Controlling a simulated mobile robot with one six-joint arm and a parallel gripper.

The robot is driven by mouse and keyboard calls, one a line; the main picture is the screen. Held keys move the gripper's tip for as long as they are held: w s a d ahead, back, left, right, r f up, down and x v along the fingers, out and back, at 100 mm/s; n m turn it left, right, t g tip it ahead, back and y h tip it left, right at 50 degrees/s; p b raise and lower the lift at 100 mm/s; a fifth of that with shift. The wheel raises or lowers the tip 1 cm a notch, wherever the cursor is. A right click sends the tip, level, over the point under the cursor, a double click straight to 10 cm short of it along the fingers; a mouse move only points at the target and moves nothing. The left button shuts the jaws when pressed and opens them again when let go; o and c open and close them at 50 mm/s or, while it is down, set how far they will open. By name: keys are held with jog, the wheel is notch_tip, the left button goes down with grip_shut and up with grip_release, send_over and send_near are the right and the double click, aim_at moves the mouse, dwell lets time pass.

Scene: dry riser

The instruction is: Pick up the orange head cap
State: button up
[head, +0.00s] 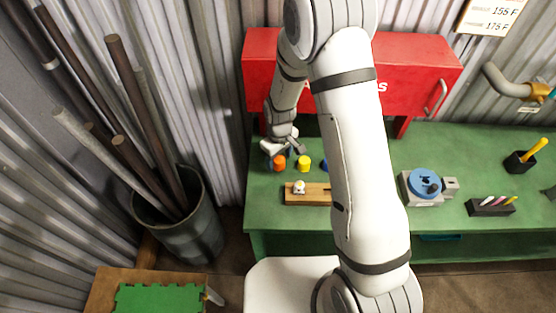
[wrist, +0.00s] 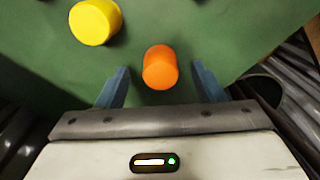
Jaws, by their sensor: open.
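The orange head cap (head: 279,163) stands on the green bench near its left end. In the wrist view the orange cap (wrist: 160,68) lies between my two blue fingertips, with a gap on each side. My gripper (wrist: 162,84) is open and empty, and neither finger appears to touch the cap. In the head view my gripper (head: 278,155) is over the left end of the bench, right by the orange cap, and its fingers are partly hidden.
A yellow cap (wrist: 95,22) stands beside the orange one, and a blue cap (head: 325,165) is partly hidden by my arm. A wooden block (head: 294,198) is in front. A red cabinet (head: 418,75) is behind; a bin of pipes (head: 190,235) is at left.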

jog(key=shift+f, duration=0.75)
jog(key=c, duration=1)
jog(key=shift+r, duration=0.1)
